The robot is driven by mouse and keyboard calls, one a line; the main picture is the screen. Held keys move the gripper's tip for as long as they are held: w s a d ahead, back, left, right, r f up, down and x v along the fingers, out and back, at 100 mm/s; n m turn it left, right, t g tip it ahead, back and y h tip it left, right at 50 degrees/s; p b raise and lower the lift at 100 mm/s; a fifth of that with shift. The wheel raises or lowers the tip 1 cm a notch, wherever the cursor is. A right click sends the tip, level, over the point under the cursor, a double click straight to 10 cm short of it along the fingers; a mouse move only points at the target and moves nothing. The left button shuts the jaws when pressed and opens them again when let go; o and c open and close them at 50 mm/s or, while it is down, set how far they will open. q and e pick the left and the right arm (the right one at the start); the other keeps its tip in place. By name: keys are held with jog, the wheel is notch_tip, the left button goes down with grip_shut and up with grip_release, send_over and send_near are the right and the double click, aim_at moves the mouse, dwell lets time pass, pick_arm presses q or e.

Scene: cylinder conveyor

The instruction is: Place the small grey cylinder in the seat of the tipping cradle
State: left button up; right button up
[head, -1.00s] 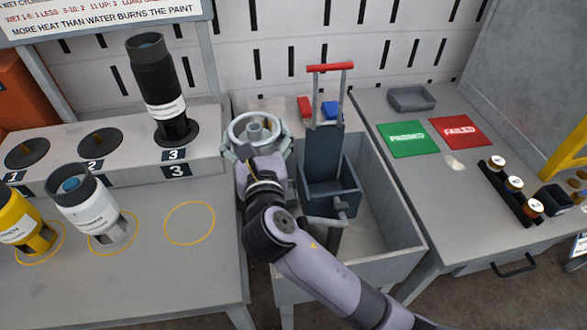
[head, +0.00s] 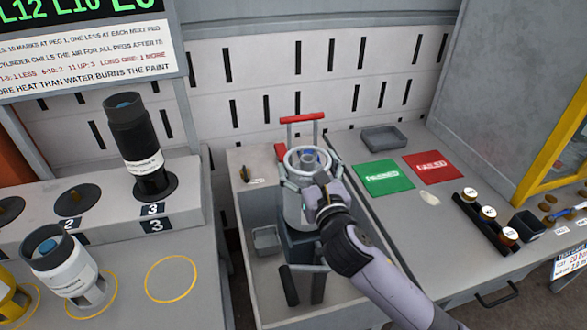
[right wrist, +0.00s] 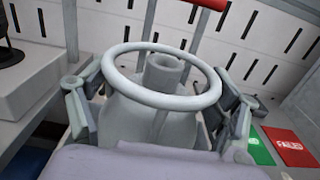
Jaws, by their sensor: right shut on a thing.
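The small grey cylinder (head: 295,207) stands roughly upright, with a pale ring and a short valve neck on top. My right gripper (head: 311,178) is shut on it, with fingers on both sides of its upper body in the right wrist view (right wrist: 155,118). The tipping cradle (head: 297,246) is dark blue-grey with a red handle bar (head: 302,117) behind the cylinder. The cylinder is in line with the cradle and hides its upright and seat. I cannot tell whether its base touches the seat. My left gripper is out of view.
The cradle stands in a grey bin (head: 252,296) with raised walls. On the left, a black cylinder (head: 134,140) stands on peg 3 and a white cylinder (head: 62,265) on the bench. The right bench holds green (head: 383,177) and red (head: 434,166) mats and an empty tray (head: 384,138).

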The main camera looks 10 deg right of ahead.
jog(key=shift+d+r, duration=0.25)
jog(key=shift+d, duration=0.1)
jog(key=shift+d+f, duration=0.1)
jog(key=shift+f, duration=0.1)
jog(key=shift+w+f+b, duration=0.1)
jog(key=shift+f+b, duration=1.6)
jog(key=shift+f, duration=4.2)
jog(key=o, duration=1.9)
jog(key=shift+f, duration=0.2)
jog(key=shift+s, duration=0.2)
jog(key=s, duration=0.6)
jog(key=s+b, duration=0.1)
jog(key=s, duration=0.5)
jog(key=shift+d+r, duration=0.1)
jog(key=shift+d, duration=0.1)
